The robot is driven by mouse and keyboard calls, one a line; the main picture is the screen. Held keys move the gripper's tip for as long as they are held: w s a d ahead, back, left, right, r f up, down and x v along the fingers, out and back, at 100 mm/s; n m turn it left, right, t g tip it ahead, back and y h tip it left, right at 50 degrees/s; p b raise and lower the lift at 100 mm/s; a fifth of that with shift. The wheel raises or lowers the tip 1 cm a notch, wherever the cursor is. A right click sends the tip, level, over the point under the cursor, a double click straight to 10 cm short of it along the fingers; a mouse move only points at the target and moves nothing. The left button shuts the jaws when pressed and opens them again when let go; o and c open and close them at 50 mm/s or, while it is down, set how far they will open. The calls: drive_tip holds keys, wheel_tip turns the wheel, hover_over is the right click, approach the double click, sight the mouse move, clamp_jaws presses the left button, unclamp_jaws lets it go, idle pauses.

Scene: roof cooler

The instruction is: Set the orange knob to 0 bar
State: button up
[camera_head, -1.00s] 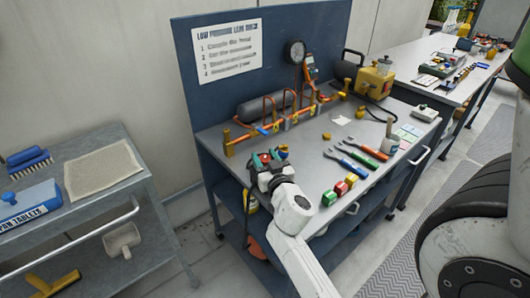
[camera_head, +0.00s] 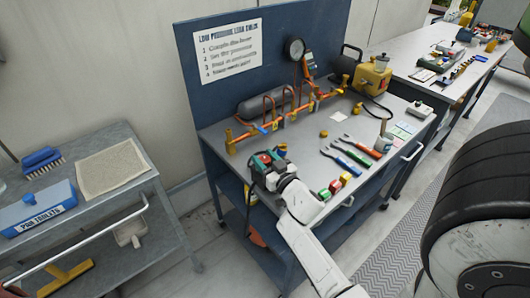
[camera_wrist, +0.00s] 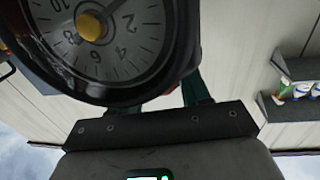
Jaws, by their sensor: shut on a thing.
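My gripper (camera_head: 268,160) is at the near left end of the blue workbench (camera_head: 235,150), with its dark and teal fingers low over the bench edge. In the wrist view, a round black-rimmed dial (camera_wrist: 135,70) with numbers fills the upper left, with an amber knob or hub (camera_wrist: 91,27) at its centre. Orange-red material shows beside the dial, between my dark green fingers (camera_wrist: 190,90). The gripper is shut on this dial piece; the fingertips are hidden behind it. The top of the dial is cut off, so I cannot tell its setting.
An orange pipe assembly (camera_head: 290,118) with a gauge (camera_head: 295,48) runs along the bench's back. Pliers (camera_head: 345,160), coloured blocks (camera_head: 335,187) and a brass fitting (camera_head: 323,134) lie on the top. A yellow machine (camera_head: 373,80) stands behind. A grey cart (camera_head: 140,165) is at left.

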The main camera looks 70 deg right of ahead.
drive_tip(key=shift+n+t+y+p, duration=0.75)
drive_tip(key=shift+y+p, duration=0.25)
drive_tip(key=shift+p, duration=0.6)
drive_tip(key=shift+n+y, duration=0.25)
drive_tip(key=shift+y, duration=0.05)
drive_tip(key=shift+f+n+t+y+p, duration=0.1)
drive_tip(key=shift+n+t+y+p, duration=0.2)
drive_tip(key=shift+n+t+y, duration=0.15)
drive_tip(key=shift+a+n+t+y, duration=0.1)
drive_tip(key=shift+n+t+y, duration=0.2)
drive_tip(key=shift+n+y, duration=0.6)
drive_tip(key=shift+m+y, duration=0.25)
drive_tip(key=shift+m, duration=0.1)
drive_tip(key=o, duration=0.9)
drive_tip(key=shift+o, duration=0.2)
